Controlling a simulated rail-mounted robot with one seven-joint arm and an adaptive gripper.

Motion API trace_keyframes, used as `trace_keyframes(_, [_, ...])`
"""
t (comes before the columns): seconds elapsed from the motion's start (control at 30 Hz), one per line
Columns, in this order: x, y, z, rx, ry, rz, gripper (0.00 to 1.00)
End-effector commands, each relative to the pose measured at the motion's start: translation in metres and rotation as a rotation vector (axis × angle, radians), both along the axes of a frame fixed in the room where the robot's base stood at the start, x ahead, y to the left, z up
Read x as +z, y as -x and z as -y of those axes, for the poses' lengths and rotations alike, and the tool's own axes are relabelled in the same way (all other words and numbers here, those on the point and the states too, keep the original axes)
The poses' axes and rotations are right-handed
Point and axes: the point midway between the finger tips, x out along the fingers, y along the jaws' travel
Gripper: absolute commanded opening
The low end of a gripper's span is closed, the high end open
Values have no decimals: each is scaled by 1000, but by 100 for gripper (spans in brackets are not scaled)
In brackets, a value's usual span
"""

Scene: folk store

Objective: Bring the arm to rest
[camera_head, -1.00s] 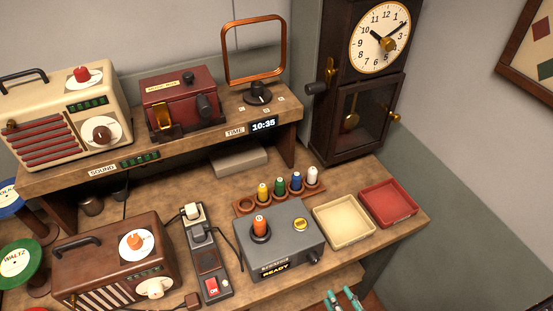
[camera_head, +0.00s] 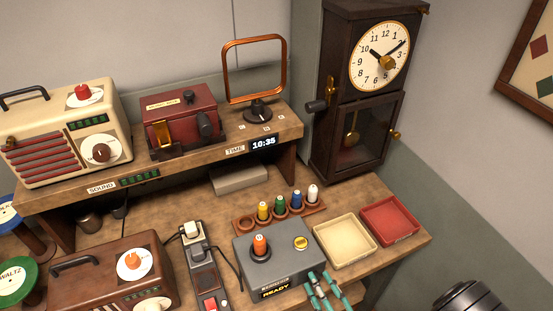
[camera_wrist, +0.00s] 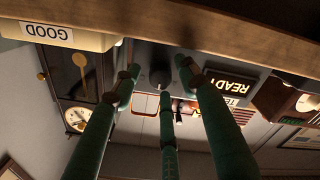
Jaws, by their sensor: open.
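My gripper (camera_head: 322,290) has green fingers and is at the bottom of the head view, in front of the table's front edge and the grey box marked READY (camera_head: 262,262). Its fingers are spread and nothing is between them. In the wrist view, the fingers (camera_wrist: 160,85) reach toward the front of the grey box, with the table edge (camera_wrist: 200,30) across the top. Part of my arm shows at the lower right of the head view.
A cream tray (camera_head: 318,236) and a red tray (camera_head: 414,236) sit right of the grey box. A rack (camera_head: 244,222) of coloured pegs stands behind it. A power strip (camera_head: 203,268) and brown radio (camera_head: 82,289) are left. A tall clock (camera_head: 322,150) stands behind.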

Motion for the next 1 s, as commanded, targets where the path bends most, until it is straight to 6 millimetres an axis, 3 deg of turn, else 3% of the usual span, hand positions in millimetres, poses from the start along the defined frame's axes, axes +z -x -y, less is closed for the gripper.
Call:
trace_keyframes(0.3, [-3, 1, -1, 2, -498, -220, 43])
trace_keyframes(0.5, [-1, 1, -1, 1, -723, -318, 43])
trace_keyframes(0.7, [-2, 1, -1, -1, -835, -368, 43])
trace_keyframes(1.0, [-2, 1, -1, -1, -858, -379, 43])
